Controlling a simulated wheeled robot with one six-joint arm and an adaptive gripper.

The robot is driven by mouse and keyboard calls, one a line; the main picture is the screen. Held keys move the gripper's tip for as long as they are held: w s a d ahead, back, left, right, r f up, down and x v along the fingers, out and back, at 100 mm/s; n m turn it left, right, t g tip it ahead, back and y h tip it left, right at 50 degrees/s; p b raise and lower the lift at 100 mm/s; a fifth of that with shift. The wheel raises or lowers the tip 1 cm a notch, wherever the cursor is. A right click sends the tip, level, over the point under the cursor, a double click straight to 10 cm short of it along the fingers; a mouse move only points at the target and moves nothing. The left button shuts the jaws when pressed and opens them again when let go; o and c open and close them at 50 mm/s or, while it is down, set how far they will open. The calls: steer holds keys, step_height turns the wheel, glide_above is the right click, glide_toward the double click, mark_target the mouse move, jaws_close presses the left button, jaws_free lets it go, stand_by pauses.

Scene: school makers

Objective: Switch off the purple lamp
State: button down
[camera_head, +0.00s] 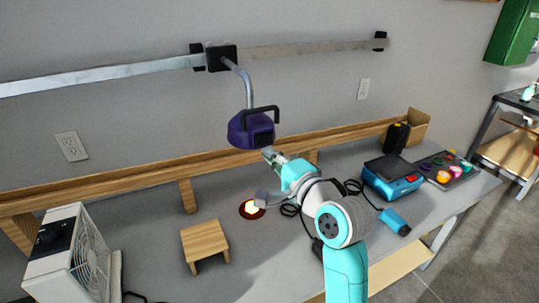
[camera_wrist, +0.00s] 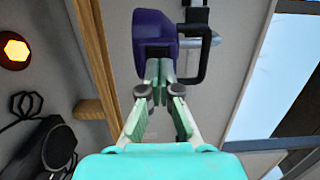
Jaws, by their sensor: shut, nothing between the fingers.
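The purple lamp (camera_head: 248,131) hangs on a curved grey stem from a black clamp on the wall rail. It has a black handle-like bracket (camera_head: 262,113) on its right side. My gripper (camera_head: 267,153) is shut and empty, with its tips right at the lamp's lower edge. In the wrist view the lamp (camera_wrist: 153,28) is just beyond the fingertips (camera_wrist: 158,66), which look very close to it or touching; I cannot tell which. The black bracket (camera_wrist: 206,62) is right of the fingers there. Whether the lamp is lit cannot be made out.
A glowing yellow-orange spot in a dark red round (camera_head: 251,209) is on the grey bench. A small wooden stand (camera_head: 205,240), a white fan heater (camera_head: 75,256) and a blue device (camera_head: 391,178) stand around. A wooden ledge (camera_head: 150,182) runs along the wall. The metal rail (camera_head: 120,75) spans above.

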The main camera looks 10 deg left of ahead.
steer(key=s+a+v, duration=0.1)
steer(key=v, duration=0.8)
steer(key=shift+s+a, duration=0.2)
steer(key=shift+a, duration=0.1)
steer(key=s+d+f+n+t+h, duration=0.1)
steer(key=s+d+f+h, duration=0.3)
steer(key=s+d+f, duration=0.55)
steer(key=s+d+f+t+h, duration=0.1)
steer(key=s+d+f+h, duration=0.35)
steer(key=f, duration=1.05)
steer(key=s+d+f+n+h, duration=0.1)
steer(key=s+d+n, duration=0.1)
steer(key=s, duration=0.7)
steer(key=s+d+f+n+h, duration=0.1)
steer(key=s+d+n, duration=0.2)
steer(key=s, duration=0.6)
steer(key=s+d+f+n+h, duration=0.1)
steer(key=s+d+n, duration=0.2)
steer(key=s, duration=0.6)
steer(key=shift+s+n+g, duration=0.4)
